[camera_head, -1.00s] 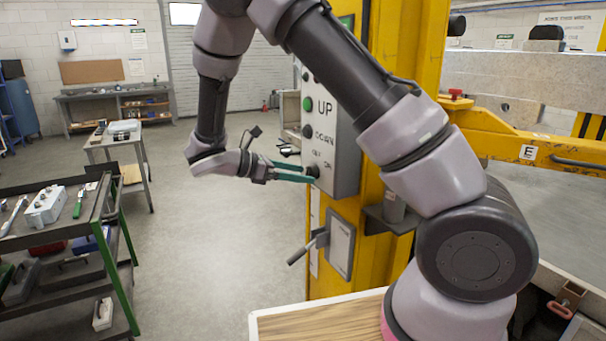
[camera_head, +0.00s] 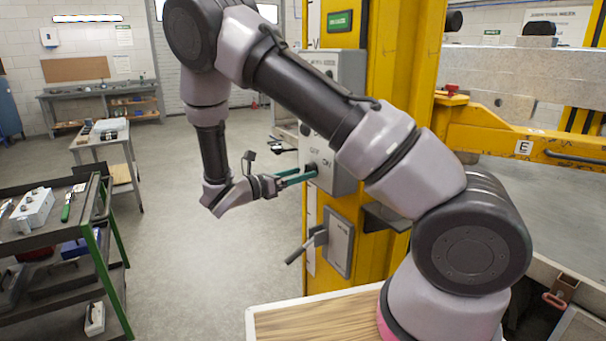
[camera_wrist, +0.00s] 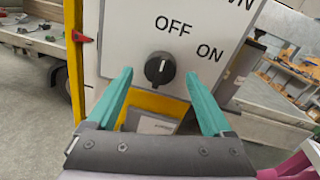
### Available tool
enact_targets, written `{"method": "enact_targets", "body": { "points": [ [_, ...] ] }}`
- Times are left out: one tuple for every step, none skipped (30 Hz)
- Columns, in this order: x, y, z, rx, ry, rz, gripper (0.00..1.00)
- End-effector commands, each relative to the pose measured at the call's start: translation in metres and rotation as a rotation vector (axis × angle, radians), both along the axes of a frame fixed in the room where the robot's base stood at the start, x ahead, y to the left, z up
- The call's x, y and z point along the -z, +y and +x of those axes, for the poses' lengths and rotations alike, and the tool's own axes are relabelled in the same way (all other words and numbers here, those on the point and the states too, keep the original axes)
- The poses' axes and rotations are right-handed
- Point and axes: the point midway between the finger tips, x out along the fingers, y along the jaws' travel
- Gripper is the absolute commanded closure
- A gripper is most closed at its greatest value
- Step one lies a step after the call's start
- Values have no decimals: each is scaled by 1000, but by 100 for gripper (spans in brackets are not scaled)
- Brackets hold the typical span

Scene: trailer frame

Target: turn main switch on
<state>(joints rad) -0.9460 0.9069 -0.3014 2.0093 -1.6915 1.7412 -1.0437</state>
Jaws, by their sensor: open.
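The main switch is a black rotary knob (camera_wrist: 160,68) on the lower part of a light grey control box (camera_head: 346,72), below the labels OFF and ON. In the wrist view its white pointer line stands nearly upright, tilted slightly right, between the two labels. My gripper (camera_wrist: 160,88) is open, with one teal finger on each side of the knob. The fingers look clear of the knob in the wrist view. In the head view my gripper (camera_head: 300,177) reaches the box's lower front from the left. My arm hides the box's middle there.
The box is mounted on a yellow column (camera_head: 395,70). Below it is a grey lever switch (camera_head: 338,243). A tool cart (camera_head: 75,225) stands at the left, with open floor between. A wooden-topped surface (camera_head: 320,318) lies at the front.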

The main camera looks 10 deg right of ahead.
Motion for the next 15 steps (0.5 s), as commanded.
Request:
{"method": "enact_targets", "body": {
  "points": [
    [0,-5,2,2,0,1,15],
    [0,-8,3,1,-1,1,15],
    [0,-10,4,1,-1,1,15],
    [0,-11,4,0,-1,1,15],
    [0,-12,5,0,-1,1,15],
    [0,-13,5,0,-1,1,15],
    [0,-13,5,0,-1,1,15],
    [0,-14,5,-1,0,1,15],
    [0,-14,6,-1,0,1,15],
    [0,-14,6,-1,0,1,15],
    [0,-14,5,-1,0,1,15],
    [0,-14,6,-1,0,1,15],
    [0,-14,6,-1,0,1,15],
    [0,-14,5,-1,0,1,19],
    [0,-14,5,-1,0,1,34]
  ]
}}
